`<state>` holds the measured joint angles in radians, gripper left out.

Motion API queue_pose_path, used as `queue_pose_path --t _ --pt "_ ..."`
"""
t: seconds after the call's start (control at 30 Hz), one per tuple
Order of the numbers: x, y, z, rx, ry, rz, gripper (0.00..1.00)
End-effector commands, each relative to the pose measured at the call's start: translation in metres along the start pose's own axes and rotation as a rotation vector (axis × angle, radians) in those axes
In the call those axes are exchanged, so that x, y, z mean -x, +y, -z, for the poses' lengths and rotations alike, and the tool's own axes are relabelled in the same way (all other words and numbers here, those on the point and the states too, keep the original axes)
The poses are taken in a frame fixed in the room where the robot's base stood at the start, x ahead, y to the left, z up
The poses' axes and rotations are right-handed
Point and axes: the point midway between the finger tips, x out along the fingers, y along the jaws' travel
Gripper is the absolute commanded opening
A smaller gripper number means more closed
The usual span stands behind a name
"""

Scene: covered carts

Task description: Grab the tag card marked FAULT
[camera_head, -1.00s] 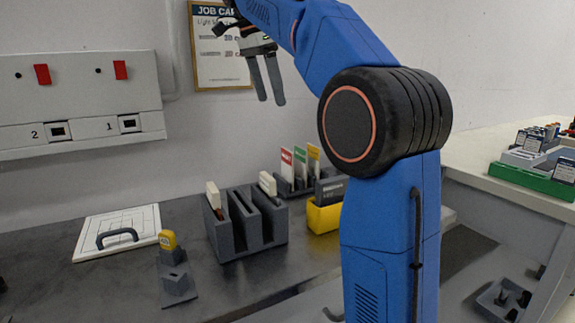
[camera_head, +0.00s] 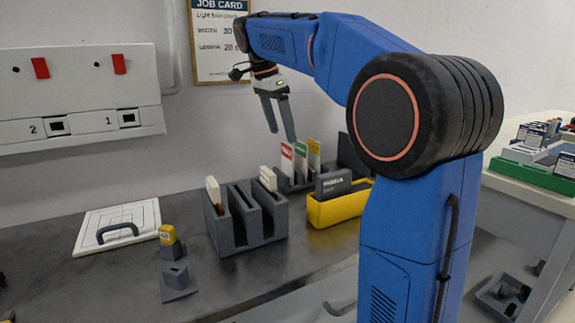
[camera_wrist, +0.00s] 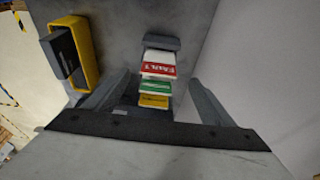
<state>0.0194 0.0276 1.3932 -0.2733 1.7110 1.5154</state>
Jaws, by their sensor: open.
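The FAULT tag card (camera_head: 287,160) is white with a red top band and stands upright in a dark grey holder (camera_head: 292,187) at the back of the bench. A green-topped card (camera_head: 300,152) and a yellow-topped card (camera_head: 314,153) stand beside it. In the wrist view the red band of the FAULT card (camera_wrist: 158,68) is lettered upside down, with the green card (camera_wrist: 155,86) and yellow card (camera_wrist: 154,101) below it. My gripper (camera_head: 281,139) is open and empty just above the cards. In the wrist view its fingers (camera_wrist: 160,77) lie either side of the card row.
A yellow bin (camera_head: 338,212) with a dark block stands to the right of the holder. A grey slotted rack (camera_head: 222,235) with pale cards stands in front to the left. A wall panel (camera_head: 80,90) and job card (camera_head: 207,60) are behind.

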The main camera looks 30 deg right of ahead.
Motion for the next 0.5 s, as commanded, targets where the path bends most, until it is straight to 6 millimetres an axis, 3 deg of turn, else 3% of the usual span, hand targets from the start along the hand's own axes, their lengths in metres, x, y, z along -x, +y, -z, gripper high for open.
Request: queue_pose_path --t 0.5 --pt "-0.051 0.002 0.002 0.000 0.000 0.000 0.77"
